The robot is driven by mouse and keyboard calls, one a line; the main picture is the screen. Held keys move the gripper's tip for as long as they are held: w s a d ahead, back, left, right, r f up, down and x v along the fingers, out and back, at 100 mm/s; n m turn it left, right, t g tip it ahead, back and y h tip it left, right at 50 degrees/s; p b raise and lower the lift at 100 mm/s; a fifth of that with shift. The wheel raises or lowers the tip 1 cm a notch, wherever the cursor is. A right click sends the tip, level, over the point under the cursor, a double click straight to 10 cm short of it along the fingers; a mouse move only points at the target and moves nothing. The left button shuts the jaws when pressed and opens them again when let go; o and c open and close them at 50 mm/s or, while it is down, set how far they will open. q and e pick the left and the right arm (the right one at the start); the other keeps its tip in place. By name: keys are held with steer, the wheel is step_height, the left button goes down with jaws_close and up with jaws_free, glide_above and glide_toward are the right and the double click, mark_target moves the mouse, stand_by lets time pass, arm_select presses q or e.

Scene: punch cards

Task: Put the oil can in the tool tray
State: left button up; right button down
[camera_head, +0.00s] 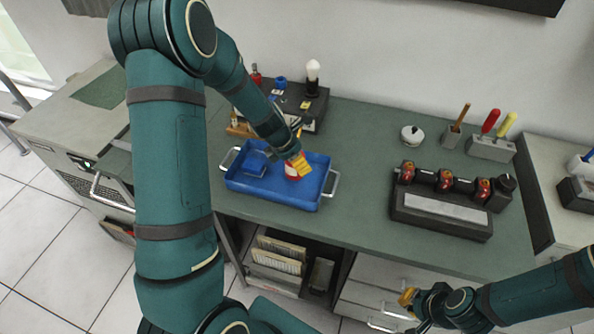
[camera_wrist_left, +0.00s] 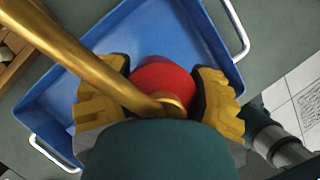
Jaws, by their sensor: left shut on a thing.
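The oil can (camera_head: 290,172) has a red body, and a long brass spout shows in the left wrist view, where its red top (camera_wrist_left: 160,78) sits between the yellow fingers. My left gripper (camera_head: 298,165) is shut on the oil can, over the right part of the blue tool tray (camera_head: 262,189). The can is within the tray's outline; I cannot tell whether it touches the tray floor. The tray also shows in the left wrist view (camera_wrist_left: 175,28). My right gripper (camera_head: 411,303) is in front of the drawers at lower right; its finger opening is unclear.
A blue item (camera_head: 252,160) lies in the tray's left part. A black box with a bulb (camera_head: 313,72) stands behind it. A dark rack with red-faced parts (camera_head: 442,205) and a screwdriver holder (camera_head: 490,148) stand at right. The green bench between tray and rack is clear.

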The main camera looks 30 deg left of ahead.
arm_select(q)
step_height(320, 180, down, 3)
steer(key=shift+f+b, duration=0.15)
steer(key=shift+b, duration=0.4)
steer(key=shift+f, duration=0.2)
steer(key=shift+r, duration=0.1)
steer(key=shift+f, duration=0.2)
steer(key=o, duration=1.4)
steer(key=shift+c, duration=0.2)
